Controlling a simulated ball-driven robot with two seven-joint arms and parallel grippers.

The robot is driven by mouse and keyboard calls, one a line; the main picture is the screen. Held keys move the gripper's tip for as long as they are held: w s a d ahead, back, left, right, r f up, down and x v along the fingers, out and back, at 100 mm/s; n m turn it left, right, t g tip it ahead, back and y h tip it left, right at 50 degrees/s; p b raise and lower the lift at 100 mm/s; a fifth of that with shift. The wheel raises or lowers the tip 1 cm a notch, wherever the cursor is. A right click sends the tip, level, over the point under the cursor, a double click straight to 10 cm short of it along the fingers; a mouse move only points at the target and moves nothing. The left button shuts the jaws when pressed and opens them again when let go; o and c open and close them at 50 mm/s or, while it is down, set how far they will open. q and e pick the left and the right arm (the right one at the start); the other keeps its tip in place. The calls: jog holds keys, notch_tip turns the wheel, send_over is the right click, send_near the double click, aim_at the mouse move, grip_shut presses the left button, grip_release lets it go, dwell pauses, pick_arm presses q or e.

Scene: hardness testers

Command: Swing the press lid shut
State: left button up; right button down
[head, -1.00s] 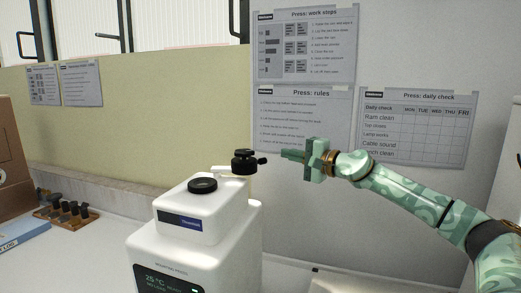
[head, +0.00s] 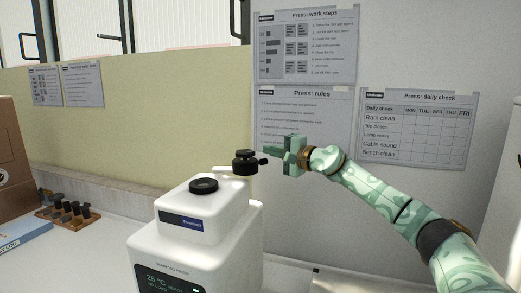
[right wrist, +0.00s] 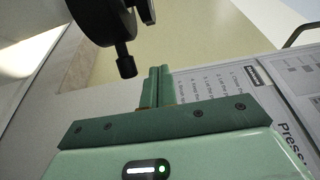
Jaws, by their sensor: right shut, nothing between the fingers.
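The white mounting press (head: 190,245) stands on the bench with a black ring-shaped opening (head: 203,186) on its top. Its black round lid (head: 245,160) is swung out to the side, behind and right of the opening, on a light arm. A short black handle (head: 263,161) sticks out from the lid to the right. My right gripper (head: 266,151) is shut and empty, its fingertips close by the handle; contact is not clear. In the right wrist view the lid (right wrist: 100,18) and its handle (right wrist: 126,62) are just left of the shut fingers (right wrist: 157,82). My left gripper is not in view.
Paper sheets (head: 305,45) hang on the grey wall behind my right arm. A wooden rack (head: 68,214) with black pieces, a blue book (head: 20,236) and a brown box (head: 14,155) are at the left. The space above the press's opening is clear.

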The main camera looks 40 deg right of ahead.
aim_at(259, 162)
jog(key=a, duration=0.1)
jog(key=w+a+p, duration=0.1)
jog(key=a+p, duration=0.1)
jog(key=shift+w+r, duration=0.25)
jog(key=shift+w, duration=0.05)
jog(key=shift+s+a, duration=0.25)
jog(key=shift+a+f+p, duration=0.25)
jog(key=shift+p, duration=0.05)
